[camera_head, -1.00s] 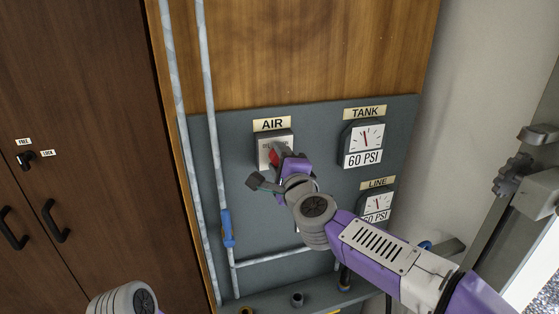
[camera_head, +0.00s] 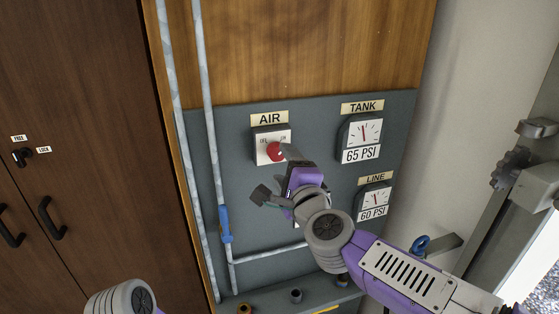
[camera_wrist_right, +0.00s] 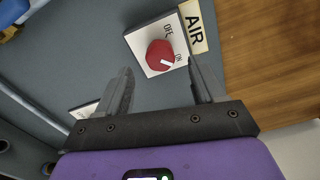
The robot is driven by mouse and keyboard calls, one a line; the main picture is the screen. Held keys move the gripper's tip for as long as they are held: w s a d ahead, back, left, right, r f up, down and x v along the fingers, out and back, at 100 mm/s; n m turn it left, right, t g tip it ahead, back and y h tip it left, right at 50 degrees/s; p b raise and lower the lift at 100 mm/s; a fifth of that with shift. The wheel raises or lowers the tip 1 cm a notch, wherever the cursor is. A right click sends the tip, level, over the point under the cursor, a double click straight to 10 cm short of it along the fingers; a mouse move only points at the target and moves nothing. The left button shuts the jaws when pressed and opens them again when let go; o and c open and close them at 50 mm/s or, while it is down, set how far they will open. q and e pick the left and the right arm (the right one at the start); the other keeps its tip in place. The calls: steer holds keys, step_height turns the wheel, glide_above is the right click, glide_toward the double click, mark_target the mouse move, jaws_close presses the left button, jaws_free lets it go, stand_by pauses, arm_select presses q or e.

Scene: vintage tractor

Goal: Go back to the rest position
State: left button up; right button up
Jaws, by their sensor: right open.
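The red knob (camera_head: 274,153) labelled AIR sits on a white plate (camera_head: 262,146) on the grey panel. In the right wrist view the knob (camera_wrist_right: 160,53) shows whole, with its white mark towards ON. My right gripper (camera_head: 293,157) is just in front of the plate, low and right of the knob in the head view. In the right wrist view its two fingers (camera_wrist_right: 163,88) stand apart with nothing between them, clear of the knob. My left gripper is out of view; only a piece of my left arm shows at the bottom left.
The tank gauge (camera_head: 361,138) reads 65 PSI and the line gauge (camera_head: 374,202) 60 PSI. Pipes with a blue valve handle (camera_head: 226,224) run left of the knob. A brown cabinet (camera_head: 75,120) stands left. A metal frame (camera_head: 520,185) stands right.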

steer(key=shift+v, duration=0.9)
steer(key=w+d+f+n+g+h, duration=0.1)
steer(key=d+f+n+g, duration=0.2)
steer(key=f, duration=1.6)
steer(key=w+d+f+n+g+h, duration=0.15)
steer(key=f+n+g, duration=0.25)
steer(key=f, duration=1.4)
steer(key=s+d+f+n+g, duration=0.1)
steer(key=s+f+n+g, duration=0.1)
steer(key=s+f, duration=0.45)
steer(key=s+d+f+n+g, duration=0.1)
steer(key=s+d+f+g, duration=0.15)
steer(key=f, duration=0.75)
steer(key=s+f+n+g, duration=0.2)
steer(key=s+f, duration=0.3)
steer(key=s, duration=0.3)
steer(key=s+f+n+g+y, duration=0.1)
steer(key=s+f+n+g, duration=0.1)
steer(key=s+f, duration=0.3)
steer(key=s+g, duration=0.1)
steer(key=s, duration=0.3)
steer(key=shift+s+f, duration=0.2)
steer(key=shift+f, duration=0.1)
